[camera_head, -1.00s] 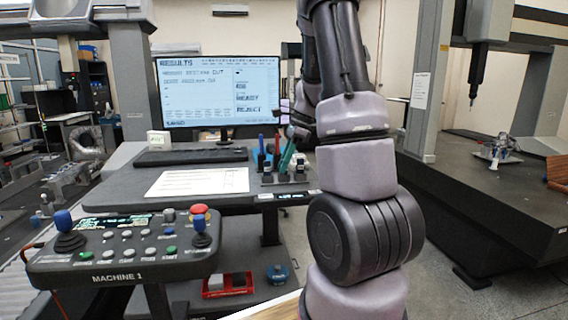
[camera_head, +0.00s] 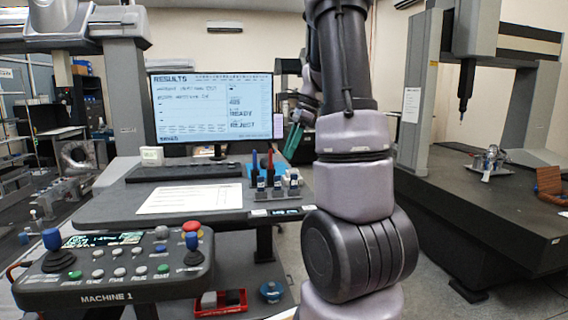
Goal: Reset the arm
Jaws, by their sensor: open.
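My arm rises through the middle right of the head view and hides part of the scene behind it. My gripper (camera_head: 294,135) is small and partly hidden beside the arm's left edge, in front of the monitor's right side. A slim teal-green part shows at its end, angled down to the left. The gripper is open, though the gap between its fingers is hard to see. It is above the small holder (camera_head: 276,190) on the desk, apart from it.
The desk (camera_head: 110,208) carries a monitor (camera_head: 215,105), a keyboard (camera_head: 185,172) and a paper sheet (camera_head: 190,198). A control panel (camera_head: 115,265) with joysticks stands front left. A dark measuring table (camera_head: 450,215) with a fixture (camera_head: 488,160) is at right. Floor shows between them.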

